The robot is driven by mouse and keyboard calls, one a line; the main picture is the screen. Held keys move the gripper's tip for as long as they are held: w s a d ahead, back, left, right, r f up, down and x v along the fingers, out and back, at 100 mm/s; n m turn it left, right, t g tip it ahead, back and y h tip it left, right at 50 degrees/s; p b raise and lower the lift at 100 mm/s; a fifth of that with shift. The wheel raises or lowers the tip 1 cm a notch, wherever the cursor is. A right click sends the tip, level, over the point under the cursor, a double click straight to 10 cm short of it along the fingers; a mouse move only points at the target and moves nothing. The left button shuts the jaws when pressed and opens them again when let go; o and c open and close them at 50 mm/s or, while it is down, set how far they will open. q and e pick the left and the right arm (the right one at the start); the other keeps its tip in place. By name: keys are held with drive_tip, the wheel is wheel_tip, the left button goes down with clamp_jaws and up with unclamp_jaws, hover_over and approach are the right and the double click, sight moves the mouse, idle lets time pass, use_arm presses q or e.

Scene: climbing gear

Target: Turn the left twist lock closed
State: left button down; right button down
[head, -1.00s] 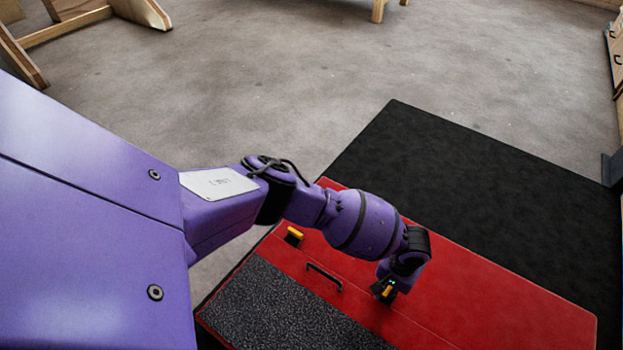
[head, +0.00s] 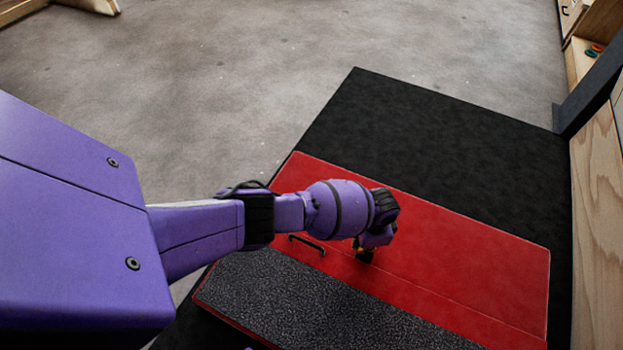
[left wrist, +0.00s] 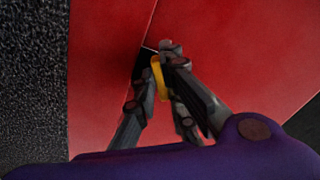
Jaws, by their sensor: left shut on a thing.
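A yellow twist lock (left wrist: 158,82) shows in the left wrist view, standing on the red panel beside a black patch near the panel seam. My left gripper (head: 365,252) is low over the red panel in the head view, to the right of the black handle. In the left wrist view its grey fingers stand on both sides of the yellow tab and are shut on it. The fingers hide part of the lock, so how far it is turned cannot be told. My right gripper is not in view.
The red panel (head: 460,270) has a black handle (head: 307,244) and a speckled dark grey strip (head: 300,300) along its near side. It lies on a black mat (head: 450,140). Open grey floor (head: 250,80) lies beyond; wooden furniture (head: 597,200) stands at the right.

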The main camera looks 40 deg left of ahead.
use_arm(q)
drive_tip(key=m, duration=0.4)
drive_tip(key=shift+w, duration=0.1)
drive_tip(key=shift+m, duration=1.3)
drive_tip(key=shift+w, duration=0.1)
drive_tip(key=c, duration=1.8)
unclamp_jaws()
drive_tip(key=shift+w+r, duration=0.15)
drive_tip(key=shift+r, duration=0.05)
wheel_tip(320, 180, up, 12)
drive_tip(key=shift+f, duration=0.15)
drive_tip(key=shift+s, duration=0.2)
